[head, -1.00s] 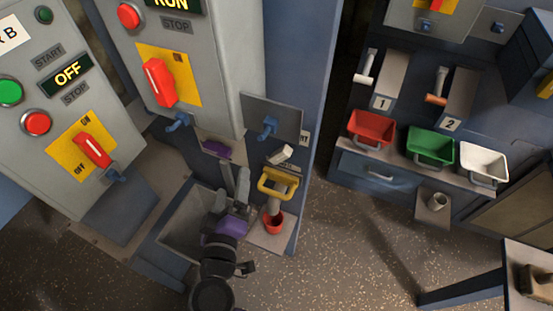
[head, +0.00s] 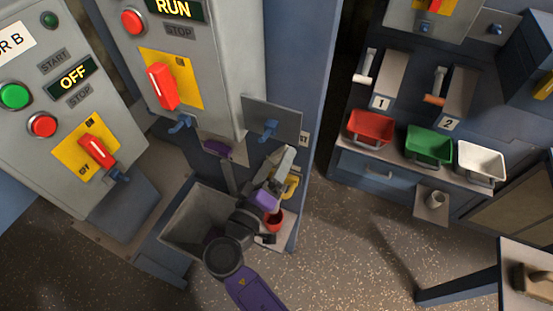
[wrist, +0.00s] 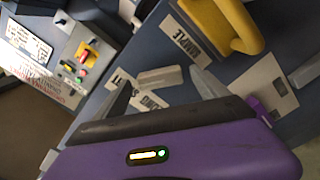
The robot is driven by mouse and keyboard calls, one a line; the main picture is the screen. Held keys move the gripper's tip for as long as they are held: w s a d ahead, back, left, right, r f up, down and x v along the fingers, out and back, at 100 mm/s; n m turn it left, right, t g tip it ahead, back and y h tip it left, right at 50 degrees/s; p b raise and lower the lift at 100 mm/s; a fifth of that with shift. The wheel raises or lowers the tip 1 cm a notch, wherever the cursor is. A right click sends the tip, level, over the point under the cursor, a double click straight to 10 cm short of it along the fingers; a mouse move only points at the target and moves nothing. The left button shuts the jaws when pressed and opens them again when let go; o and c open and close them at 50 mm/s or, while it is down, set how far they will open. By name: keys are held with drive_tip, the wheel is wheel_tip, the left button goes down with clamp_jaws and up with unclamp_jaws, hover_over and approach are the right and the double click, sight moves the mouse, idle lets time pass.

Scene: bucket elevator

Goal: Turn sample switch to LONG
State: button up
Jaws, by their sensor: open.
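The sample switch is a pale beige lever (wrist: 160,77) on the blue post in the wrist view. It lies between the label reading SHO (wrist: 122,85), partly cut off by a finger, and the LONG label (wrist: 152,102), which is partly covered by my gripper body. My gripper (wrist: 163,88) is open, with one finger on each side of the lever; I cannot tell whether either touches it. In the head view my gripper (head: 284,163) is in front of the switch and hides it. The yellow handle (wrist: 225,25) and SAMPLE label (wrist: 188,38) are at the upper right.
A red cup (head: 274,221) stands below the yellow handle in the head view. An open grey bin (head: 200,222) is left of my arm. A grey panel with a blue lever (head: 268,129) is just above my gripper.

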drive_tip(key=shift+w+d, duration=0.1)
drive_tip(key=shift+w, duration=0.2)
drive_tip(key=c, duration=1.4)
drive_tip(key=shift+n, duration=0.3)
drive_tip(key=n+p, duration=0.1)
drive_tip(key=n, duration=0.5)
drive_tip(key=shift+r+p, duration=0.1)
drive_tip(key=shift+p, duration=0.2)
drive_tip(key=n+p, duration=0.1)
drive_tip(key=n, duration=0.2)
drive_tip(key=shift+n+p, duration=0.3)
drive_tip(key=shift+n, duration=0.1)
drive_tip(key=shift+n+p, duration=0.75)
drive_tip(key=shift+n, duration=0.95)
